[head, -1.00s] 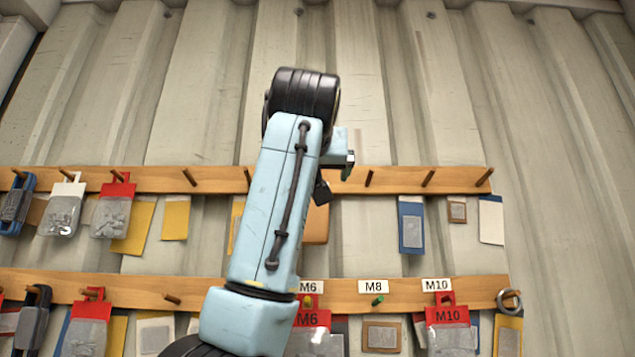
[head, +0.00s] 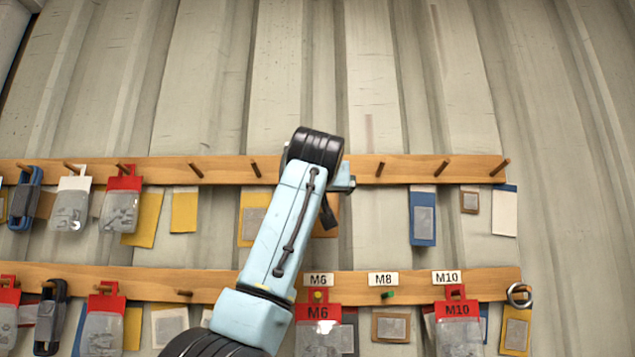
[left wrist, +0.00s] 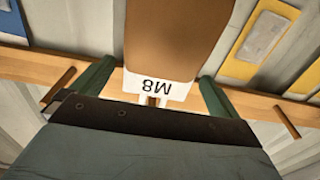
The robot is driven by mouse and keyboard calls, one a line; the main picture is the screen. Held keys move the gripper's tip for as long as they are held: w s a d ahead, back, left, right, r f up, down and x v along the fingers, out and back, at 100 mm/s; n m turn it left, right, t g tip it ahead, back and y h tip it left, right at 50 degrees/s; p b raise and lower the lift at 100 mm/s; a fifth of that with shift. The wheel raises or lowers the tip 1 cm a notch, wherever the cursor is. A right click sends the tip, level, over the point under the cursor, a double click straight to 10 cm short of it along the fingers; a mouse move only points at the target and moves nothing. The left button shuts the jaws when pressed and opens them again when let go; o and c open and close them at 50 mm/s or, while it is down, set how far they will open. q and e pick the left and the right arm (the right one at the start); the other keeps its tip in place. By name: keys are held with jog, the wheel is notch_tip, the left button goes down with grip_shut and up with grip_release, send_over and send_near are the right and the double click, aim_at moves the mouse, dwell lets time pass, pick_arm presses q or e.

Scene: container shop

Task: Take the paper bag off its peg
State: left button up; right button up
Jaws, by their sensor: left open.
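The brown paper bag (left wrist: 178,38) has a white header marked M8 (left wrist: 158,86), upside down in the left wrist view. Its header is at a peg on the wooden rail, between my left gripper's fingers. My left gripper (left wrist: 154,84) is open, with one dark green finger on each side of the header. I cannot tell whether either finger touches it. In the head view, my left arm hides most of the bag; a brown strip (head: 333,222) shows beside the dark finger. My right gripper is not in view.
The upper rail (head: 220,170) has bare pegs on both sides of my arm. Red-topped (head: 122,203) and white-topped packets (head: 72,205) hang at left. The lower rail (head: 215,285) carries M6, M8 and M10 labels, and a red M10 packet (head: 458,320).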

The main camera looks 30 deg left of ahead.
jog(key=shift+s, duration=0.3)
pick_arm(q)
jog(key=c, duration=1)
jog(key=shift+r, duration=0.35)
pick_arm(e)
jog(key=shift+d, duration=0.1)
pick_arm(q)
jog(key=shift+s, duration=0.1)
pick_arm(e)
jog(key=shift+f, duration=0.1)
pick_arm(q)
jog(key=shift+r+b+v, duration=0.1)
jog(key=shift+b+v, duration=0.55)
jog(key=shift+v, duration=0.45)
jog(key=shift+r+b+v, duration=0.15)
jog(key=shift+b+v, duration=0.5)
jog(key=shift+v, duration=0.5)
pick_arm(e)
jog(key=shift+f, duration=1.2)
